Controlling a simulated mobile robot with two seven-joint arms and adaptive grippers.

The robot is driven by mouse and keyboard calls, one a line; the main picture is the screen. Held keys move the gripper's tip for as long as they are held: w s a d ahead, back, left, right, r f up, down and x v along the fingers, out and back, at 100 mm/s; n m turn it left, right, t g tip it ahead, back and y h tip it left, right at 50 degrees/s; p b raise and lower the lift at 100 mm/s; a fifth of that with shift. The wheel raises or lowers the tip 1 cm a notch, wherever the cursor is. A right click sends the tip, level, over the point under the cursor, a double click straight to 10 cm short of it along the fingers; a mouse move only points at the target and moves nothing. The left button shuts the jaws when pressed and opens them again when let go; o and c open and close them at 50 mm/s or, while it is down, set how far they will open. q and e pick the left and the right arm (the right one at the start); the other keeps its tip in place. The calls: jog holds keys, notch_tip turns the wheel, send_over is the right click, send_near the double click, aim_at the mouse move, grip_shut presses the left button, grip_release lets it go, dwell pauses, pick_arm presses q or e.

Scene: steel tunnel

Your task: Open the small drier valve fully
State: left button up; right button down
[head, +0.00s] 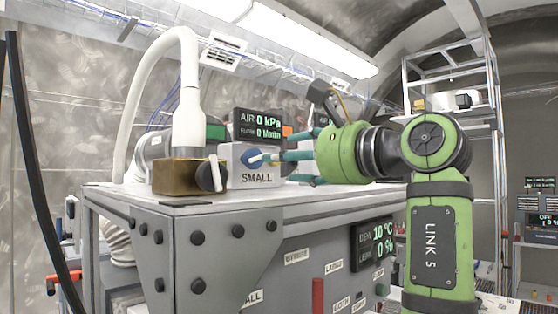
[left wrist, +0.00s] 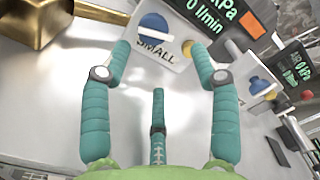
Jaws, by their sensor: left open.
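The small drier valve (head: 250,158) is a blue round knob with a pale bar handle, on a light grey block marked SMALL (head: 257,179). In the left wrist view the knob (left wrist: 153,22) is at the top, its pale bar (left wrist: 156,38) lying roughly level across the picture. My left gripper (head: 288,160) has teal fingers and points at the knob from the right. In the left wrist view the gripper (left wrist: 160,52) is open, its two long fingers on either side of the SMALL block. My right gripper is not in view.
A brass block (head: 180,176) with a black-and-white knob and a white hose stands left of the valve. A display (head: 258,125) behind reads 0 kPa and 0 l/min. Another block with a blue knob (left wrist: 259,84) is to the right. The steel bench top (head: 190,204) is bare in front.

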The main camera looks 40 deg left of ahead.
aim_at(256, 158)
pick_arm(q)
jog(key=a, duration=0.2)
jog(key=s+a+p, duration=0.1)
jog(key=a, duration=0.2)
jog(key=shift+s+a+r+p, duration=0.25)
jog(key=shift+a+p, duration=0.05)
jog(key=shift+p, duration=0.1)
jog(key=shift+w+a, duration=0.25)
jog(key=shift+a, duration=0.05)
jog(key=shift+w+f, duration=0.15)
jog(key=shift+w, duration=0.25)
jog(key=shift+s, duration=0.25)
jog(key=c, duration=1.1)
jog(key=shift+c, duration=0.2)
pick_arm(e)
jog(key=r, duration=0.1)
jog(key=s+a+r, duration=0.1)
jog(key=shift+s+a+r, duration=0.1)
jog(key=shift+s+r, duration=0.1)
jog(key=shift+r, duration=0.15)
